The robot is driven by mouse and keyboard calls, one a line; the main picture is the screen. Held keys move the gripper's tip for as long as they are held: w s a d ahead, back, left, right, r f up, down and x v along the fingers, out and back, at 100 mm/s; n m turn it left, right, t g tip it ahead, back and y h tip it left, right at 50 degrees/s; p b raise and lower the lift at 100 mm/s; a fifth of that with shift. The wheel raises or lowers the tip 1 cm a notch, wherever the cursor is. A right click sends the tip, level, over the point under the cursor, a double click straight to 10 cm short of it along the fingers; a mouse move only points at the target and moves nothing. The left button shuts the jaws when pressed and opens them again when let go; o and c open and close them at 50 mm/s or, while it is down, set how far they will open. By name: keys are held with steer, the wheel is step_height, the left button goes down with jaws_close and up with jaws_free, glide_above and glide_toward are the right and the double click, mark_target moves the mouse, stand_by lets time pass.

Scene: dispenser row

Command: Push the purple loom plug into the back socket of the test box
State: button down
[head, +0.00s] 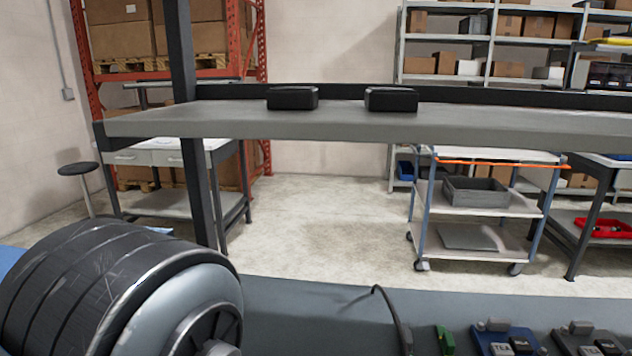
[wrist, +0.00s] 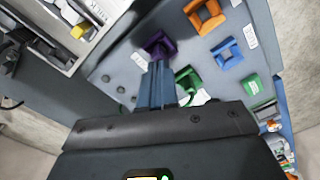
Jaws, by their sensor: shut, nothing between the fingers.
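My gripper (wrist: 157,66) is in the wrist view, its narrow blue-grey fingers shut together with nothing between them. A purple square frame-like piece (wrist: 158,44) lies just beyond the fingertips on a grey panel (wrist: 130,72). I cannot tell whether it is the loom plug or a holder, or whether the fingertips touch it. No test box or back socket can be made out for certain. In the head view, a blue unit with labelled blocks (head: 490,335) sits at the bottom right, cut off by the edge. My gripper does not show in the head view.
Orange (wrist: 205,15), blue (wrist: 227,55) and green (wrist: 188,82) frame-like pieces share the panel. A large black reel (head: 110,290) stands at the bench's left; a thin black cable (head: 388,305) arches up mid-bench. A grey shelf (head: 340,120) with two black boxes spans above.

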steer(key=shift+f+b, duration=0.5)
steer(key=shift+f, duration=0.5)
steer(key=shift+r, duration=0.1)
step_height(320, 180, up, 6)
steer(key=p, duration=0.6)
